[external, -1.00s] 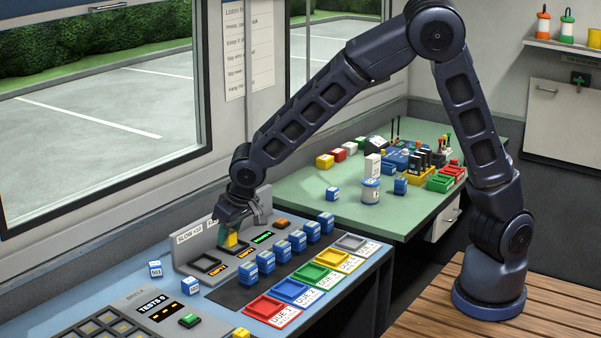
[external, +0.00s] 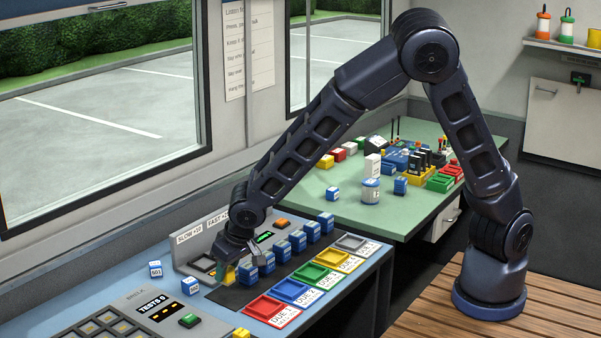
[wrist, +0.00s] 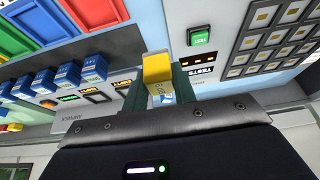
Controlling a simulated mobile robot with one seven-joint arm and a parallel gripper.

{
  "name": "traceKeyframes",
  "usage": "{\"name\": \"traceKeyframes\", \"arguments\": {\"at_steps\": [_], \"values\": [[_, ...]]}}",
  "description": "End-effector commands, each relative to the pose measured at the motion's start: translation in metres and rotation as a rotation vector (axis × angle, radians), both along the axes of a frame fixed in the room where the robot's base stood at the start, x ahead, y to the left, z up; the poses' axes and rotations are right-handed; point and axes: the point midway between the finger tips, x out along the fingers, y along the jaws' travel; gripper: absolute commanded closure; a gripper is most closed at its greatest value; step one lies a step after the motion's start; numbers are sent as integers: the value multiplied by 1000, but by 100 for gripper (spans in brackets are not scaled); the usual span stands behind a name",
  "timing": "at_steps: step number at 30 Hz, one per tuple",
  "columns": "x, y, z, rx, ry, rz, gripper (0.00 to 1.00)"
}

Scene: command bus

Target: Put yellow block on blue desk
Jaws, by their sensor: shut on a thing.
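The yellow block (external: 229,276) is between the fingers of my gripper (external: 231,262), low over the left end of the dark strip on the blue desk (external: 100,288). In the wrist view the yellow block (wrist: 157,67) sits between the two dark green fingers of my gripper (wrist: 158,84), which are shut on it. The fingertips are partly hidden in the external view, and I cannot tell whether the block touches the surface.
A row of blue blocks (external: 283,248) stands just right of my gripper. Coloured trays (external: 291,290) line the desk's front edge. A button panel (external: 120,318) and two loose blue blocks (external: 190,286) are at left. Another yellow block (external: 241,333) shows at the bottom edge.

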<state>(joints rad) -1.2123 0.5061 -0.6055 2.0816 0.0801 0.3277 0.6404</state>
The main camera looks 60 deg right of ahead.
Motion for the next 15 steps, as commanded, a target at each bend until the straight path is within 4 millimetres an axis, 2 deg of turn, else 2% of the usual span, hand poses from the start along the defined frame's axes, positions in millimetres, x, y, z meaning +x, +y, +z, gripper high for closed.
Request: {"name": "traceKeyframes", "arguments": {"at_steps": [1, 6, 10, 15], "values": [[0, -1, -13, -3, 2, 0, 100], [0, -1, -47, -3, 2, 0, 100], [0, -1, -64, -3, 2, 1, 100], [0, 0, -72, 0, 0, 1, 100]]}}
